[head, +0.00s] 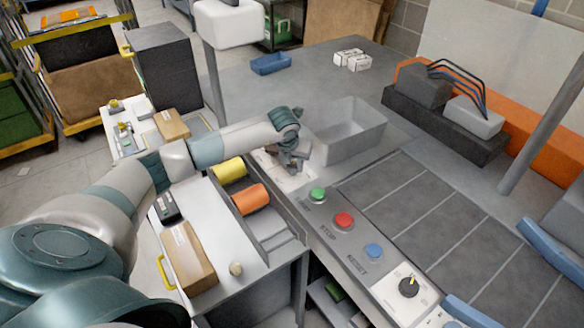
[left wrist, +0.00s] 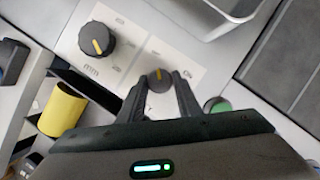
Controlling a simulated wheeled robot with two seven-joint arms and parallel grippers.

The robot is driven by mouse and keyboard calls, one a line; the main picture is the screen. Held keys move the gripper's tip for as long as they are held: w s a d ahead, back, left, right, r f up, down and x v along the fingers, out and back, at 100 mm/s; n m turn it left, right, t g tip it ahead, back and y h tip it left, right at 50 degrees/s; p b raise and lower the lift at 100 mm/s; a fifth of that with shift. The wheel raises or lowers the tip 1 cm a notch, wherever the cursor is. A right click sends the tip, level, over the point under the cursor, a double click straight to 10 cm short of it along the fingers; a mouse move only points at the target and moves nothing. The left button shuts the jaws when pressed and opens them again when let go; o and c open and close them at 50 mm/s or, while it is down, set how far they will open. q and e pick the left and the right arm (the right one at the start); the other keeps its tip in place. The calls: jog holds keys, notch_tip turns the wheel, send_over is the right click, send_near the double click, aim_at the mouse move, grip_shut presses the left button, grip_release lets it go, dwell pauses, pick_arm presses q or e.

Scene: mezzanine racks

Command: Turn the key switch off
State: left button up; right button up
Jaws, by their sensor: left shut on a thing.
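My left gripper (head: 294,160) reaches down to the control panel at the far end of the conveyor rail. In the left wrist view its two dark fingers (left wrist: 159,92) are shut on the small dark key switch (left wrist: 160,77), which has a yellow mark on top. The key switch sits on a white plate (left wrist: 188,70) with small labels too blurred to read. In the head view the gripper hides it. My right gripper is not in view.
A larger black knob (left wrist: 97,40) with a yellow pointer is beside the key switch. Green (head: 317,194), red (head: 344,220) and blue (head: 374,251) buttons line the rail, with another black knob (head: 408,286) nearer. A grey bin (head: 352,141) stands behind the gripper.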

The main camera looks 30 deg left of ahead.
pick_arm(q)
jog(key=shift+o, duration=0.2)
jog(key=shift+n, duration=0.6)
jog(key=shift+c, duration=0.2)
jog(key=o, duration=1.1)
jog(key=shift+c, duration=0.2)
jog(key=b+v, duration=0.5)
jog(key=v, duration=1.2)
jog(key=shift+d+r+b, duration=0.25)
jog(key=shift+d+b, duration=0.05)
jog(key=shift+d, duration=0.05)
jog(key=shift+w, duration=0.15)
